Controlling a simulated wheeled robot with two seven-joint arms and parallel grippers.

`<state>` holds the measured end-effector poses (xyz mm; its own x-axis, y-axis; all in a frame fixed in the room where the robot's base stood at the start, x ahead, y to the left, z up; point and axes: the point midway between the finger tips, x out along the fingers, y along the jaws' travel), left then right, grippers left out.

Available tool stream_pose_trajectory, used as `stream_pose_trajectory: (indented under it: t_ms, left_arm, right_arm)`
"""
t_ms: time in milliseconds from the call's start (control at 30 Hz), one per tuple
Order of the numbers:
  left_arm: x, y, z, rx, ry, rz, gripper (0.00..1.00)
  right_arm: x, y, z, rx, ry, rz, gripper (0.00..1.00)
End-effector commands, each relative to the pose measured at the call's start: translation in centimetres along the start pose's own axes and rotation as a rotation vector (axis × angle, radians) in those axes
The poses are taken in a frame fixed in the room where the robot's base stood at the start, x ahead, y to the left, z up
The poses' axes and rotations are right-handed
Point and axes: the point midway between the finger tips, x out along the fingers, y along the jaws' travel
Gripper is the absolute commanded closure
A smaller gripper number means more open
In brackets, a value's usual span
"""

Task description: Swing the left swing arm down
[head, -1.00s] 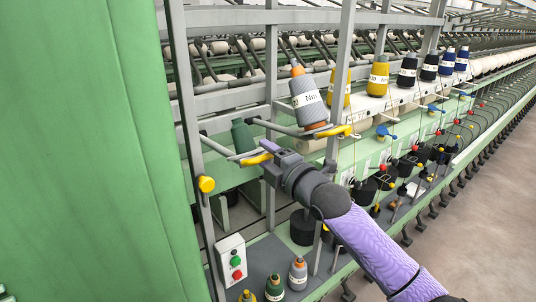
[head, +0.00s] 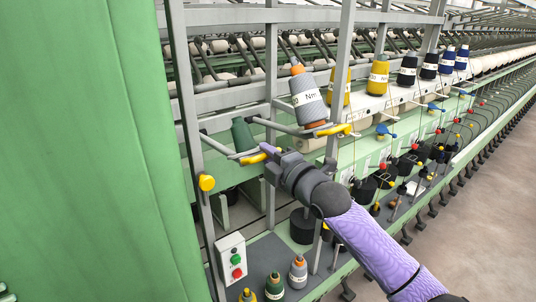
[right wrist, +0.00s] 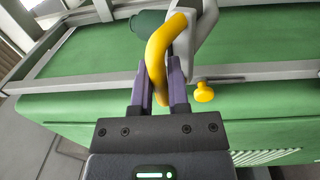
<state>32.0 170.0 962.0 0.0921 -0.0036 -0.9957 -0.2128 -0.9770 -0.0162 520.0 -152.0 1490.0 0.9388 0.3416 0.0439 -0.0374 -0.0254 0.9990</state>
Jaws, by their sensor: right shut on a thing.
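The left swing arm (head: 220,146) is a grey bar reaching out from the frame, with a yellow handle (head: 252,159) at its end. A dark green bobbin (head: 242,134) sits tilted by it; part of it also shows in the right wrist view (right wrist: 148,22). My right gripper (head: 267,149) is at the handle. In the right wrist view its purple fingers (right wrist: 160,88) are shut on the curved yellow handle (right wrist: 157,58), one on each side. My left gripper is not in view.
A second swing arm with a yellow handle (head: 336,130) and a grey bobbin (head: 308,100) is close on the right. A yellow knob (head: 206,183) sits on the upright post below left. A switch box (head: 232,258) and several small bobbins are lower down. A green panel (head: 90,150) fills the left.

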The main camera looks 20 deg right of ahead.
Motion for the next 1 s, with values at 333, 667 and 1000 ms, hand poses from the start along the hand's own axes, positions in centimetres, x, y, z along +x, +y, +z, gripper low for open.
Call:
stream_pose_trajectory:
  t_ms: [333,667,1000]
  left_arm:
    - [0.0,0.0,0.0,0.001,0.000,0.000,0.41]
    - [0.0,0.0,0.0,0.001,-0.001,0.000,0.41]
    - [5.6,0.1,0.6,0.000,-0.002,0.000,0.41]
  right_arm:
    - [0.0,0.0,0.0,0.000,0.000,-0.001,1.00]
    - [0.0,0.0,0.0,0.000,0.000,-0.001,1.00]
    - [-1.0,-4.8,0.1,0.001,0.001,0.082,1.00]
